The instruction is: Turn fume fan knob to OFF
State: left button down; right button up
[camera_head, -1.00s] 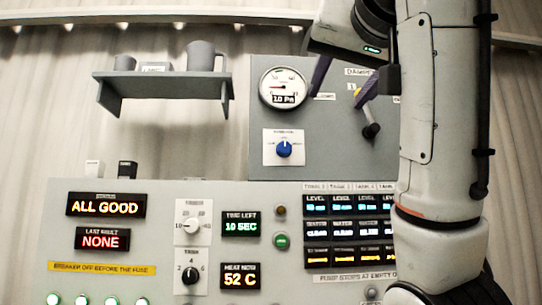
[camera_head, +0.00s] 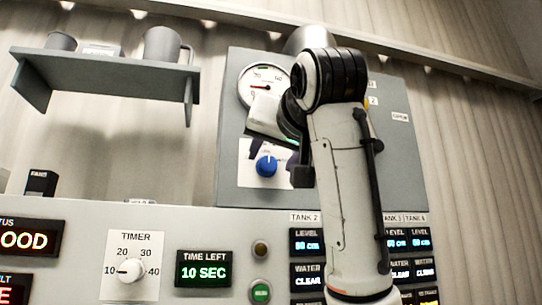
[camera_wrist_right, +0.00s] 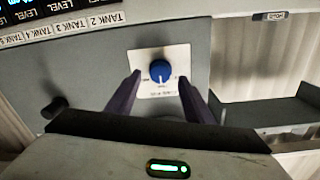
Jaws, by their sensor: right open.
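The blue fume fan knob (camera_head: 266,166) sits on a white plate (camera_head: 247,178) on the upper grey panel, under a round gauge. Its white mark points roughly up in the head view; the plate's small lettering is too blurred to read. In the right wrist view, which is upside down, the knob (camera_wrist_right: 160,71) shows between the two purple fingers. My right gripper (camera_wrist_right: 159,84) is open and empty, with a finger on each side of the plate. The fingers appear short of the knob, not touching it. My left gripper is not in view.
The gauge (camera_head: 264,84) is partly hidden by my right gripper. A grey shelf (camera_head: 110,73) with a mug (camera_head: 162,44) is at the left. Below are the timer dial (camera_head: 131,270), the time display (camera_head: 203,268) and tank displays. A dark lever (camera_wrist_right: 55,107) shows in the wrist view.

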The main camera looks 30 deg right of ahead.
aim_at(268, 165)
jog(key=shift+x, duration=1)
jog(key=shift+w, duration=0.25)
jog(key=c, duration=1)
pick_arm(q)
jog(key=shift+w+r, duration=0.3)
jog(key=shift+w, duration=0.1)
pick_arm(e)
jog(key=shift+c, duration=0.2)
